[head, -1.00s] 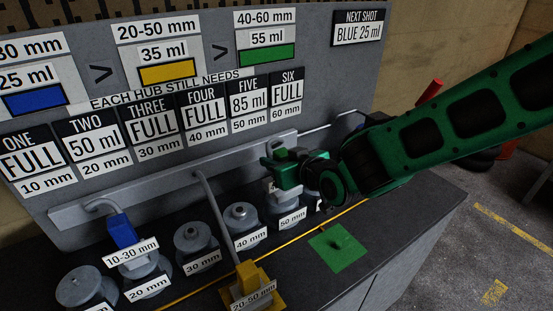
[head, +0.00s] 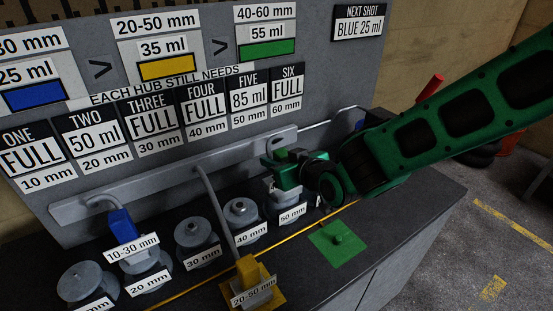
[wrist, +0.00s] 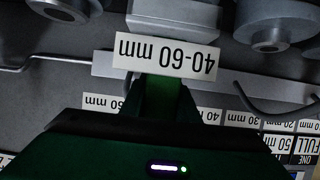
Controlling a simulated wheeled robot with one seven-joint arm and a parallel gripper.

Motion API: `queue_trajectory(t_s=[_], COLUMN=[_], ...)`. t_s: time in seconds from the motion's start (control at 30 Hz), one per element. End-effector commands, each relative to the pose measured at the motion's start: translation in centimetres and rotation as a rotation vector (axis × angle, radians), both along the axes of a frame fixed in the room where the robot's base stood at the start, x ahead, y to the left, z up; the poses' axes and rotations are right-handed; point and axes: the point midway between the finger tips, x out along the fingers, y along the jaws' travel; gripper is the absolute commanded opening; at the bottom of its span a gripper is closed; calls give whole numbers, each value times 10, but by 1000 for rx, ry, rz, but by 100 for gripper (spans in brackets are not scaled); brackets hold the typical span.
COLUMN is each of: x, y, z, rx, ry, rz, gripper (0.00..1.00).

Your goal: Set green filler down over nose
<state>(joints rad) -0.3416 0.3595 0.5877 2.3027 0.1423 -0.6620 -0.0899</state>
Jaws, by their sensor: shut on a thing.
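The green filler, labelled 40-60 mm, is in my gripper (head: 284,168). In the wrist view the filler's green body (wrist: 162,92) is between my shut fingers, with its white label (wrist: 166,56) upside down. In the head view its grey lower part (head: 283,188) is at the 50 mm hub (head: 290,201); I cannot tell whether they touch.
Grey hubs stand in a row on the dark bench, including the 40 mm hub (head: 241,215). The blue filler (head: 122,224) is over the 20 mm hub. The yellow filler (head: 246,270) stands on its yellow pad. A board (head: 330,75) rises behind; the bench right of the green pad is clear.

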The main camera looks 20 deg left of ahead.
Motion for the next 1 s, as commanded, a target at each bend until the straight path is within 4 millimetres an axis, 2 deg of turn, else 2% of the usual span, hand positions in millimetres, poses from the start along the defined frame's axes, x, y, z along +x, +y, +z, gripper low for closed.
queue_trajectory(t_s=[0.3,0.33,0.4,0.43,0.77,1.0], x=[0,0,0,0,-1,-16], y=[1,1,1,1,-2,-19], z=[-4,-4,-4,-4,-5,5], rx=[2,2,2,2,-2,-1], ry=[-1,-1,-1,-1,2,-2], rz=[0,0,0,0,0,0], gripper=[0,30,47,50,50,50])
